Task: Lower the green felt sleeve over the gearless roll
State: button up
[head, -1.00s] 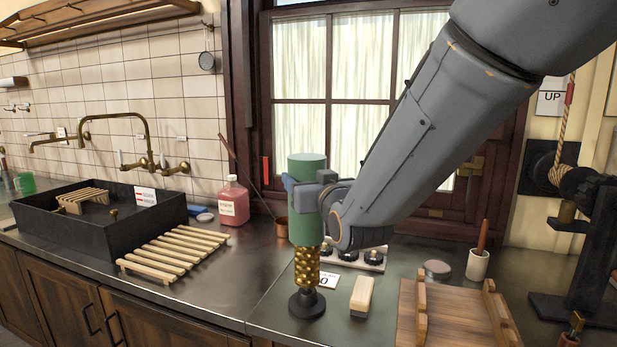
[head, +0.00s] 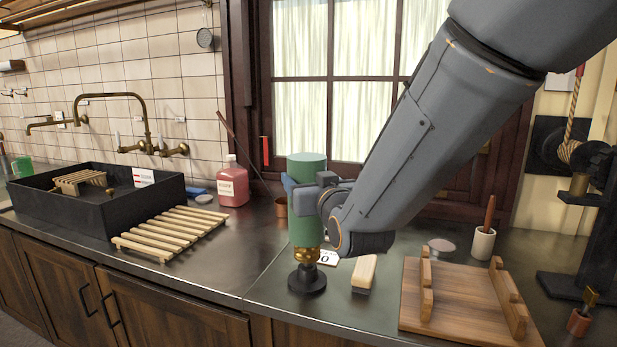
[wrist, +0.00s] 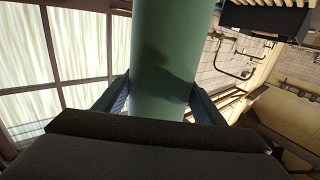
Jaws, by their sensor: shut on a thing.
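The green felt sleeve (head: 307,226) stands upright around the golden gearless roll (head: 307,256). Only a short, bumpy lower part of the roll shows below the sleeve's bottom edge. The roll stands on a round black base (head: 307,279) on the counter. My gripper (head: 303,190) is shut on the sleeve near its upper half, coming from the right. In the wrist view the sleeve (wrist: 165,50) lies between the two fingers (wrist: 158,98). The roll is hidden in that view.
A pale block (head: 364,273) and a wooden cradle board (head: 462,300) lie to the right of the base. A white card is just behind the roll. A slatted rack (head: 172,233), a pink bottle (head: 233,183) and a black sink (head: 100,205) are to the left.

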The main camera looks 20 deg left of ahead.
jog(key=shift+f+b, duration=1.25)
jog(key=shift+f, duration=0.6)
jog(key=o, duration=1.2)
jog(key=b+v, duration=0.1)
jog(key=v, duration=0.6)
jog(key=shift+s+d, duration=0.25)
jog(key=shift+s, duration=0.05)
jog(key=shift+d+f, duration=0.1)
